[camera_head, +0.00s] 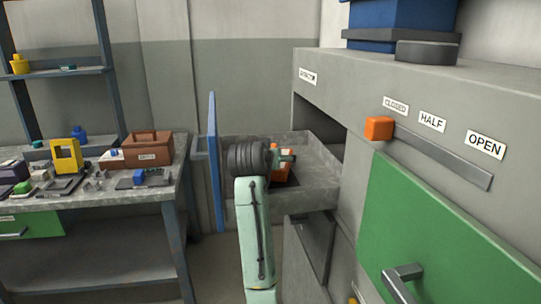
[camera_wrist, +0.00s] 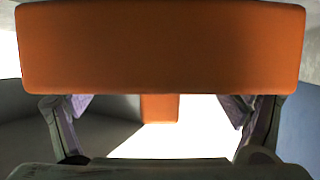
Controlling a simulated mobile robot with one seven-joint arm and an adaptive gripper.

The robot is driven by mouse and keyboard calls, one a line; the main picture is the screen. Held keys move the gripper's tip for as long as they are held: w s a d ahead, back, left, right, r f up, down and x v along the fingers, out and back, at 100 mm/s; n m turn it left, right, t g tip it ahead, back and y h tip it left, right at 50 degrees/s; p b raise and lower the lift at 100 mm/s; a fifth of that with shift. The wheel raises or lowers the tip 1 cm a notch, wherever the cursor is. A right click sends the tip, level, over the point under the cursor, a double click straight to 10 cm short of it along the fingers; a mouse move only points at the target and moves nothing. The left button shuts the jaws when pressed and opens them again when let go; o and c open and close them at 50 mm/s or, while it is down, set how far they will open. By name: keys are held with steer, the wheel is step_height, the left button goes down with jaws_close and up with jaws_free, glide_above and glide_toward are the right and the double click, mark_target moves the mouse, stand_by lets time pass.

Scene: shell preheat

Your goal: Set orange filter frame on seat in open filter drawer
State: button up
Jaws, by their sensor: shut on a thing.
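The orange filter frame (camera_head: 281,176) shows in the head view inside the open filter drawer (camera_head: 319,182), partly hidden behind my arm. In the wrist view the orange frame (camera_wrist: 160,48) fills the upper part of the picture. An orange part (camera_wrist: 159,108) also shows lower down between the fingers. My gripper (camera_wrist: 160,112) is shut on the frame, with a finger at each side. In the head view my gripper (camera_head: 287,160) is over the drawer, mostly hidden by my wrist. The seat is hidden, and I cannot tell whether the frame touches it.
The drawer's blue front panel (camera_head: 214,165) stands upright left of my arm. The grey cabinet (camera_head: 400,80) rises at the right, with an orange slider knob (camera_head: 379,128) near CLOSED and a green door (camera_head: 430,230). A cluttered workbench (camera_head: 110,208) stands at the left.

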steer(key=o, duration=1.2)
steer(key=shift+c, duration=0.2)
steer(key=shift+r, duration=0.1)
steer(key=shift+r, duration=0.3)
steer(key=b+v, duration=0.2)
steer(key=v, duration=1)
steer(key=shift+r, duration=0.2)
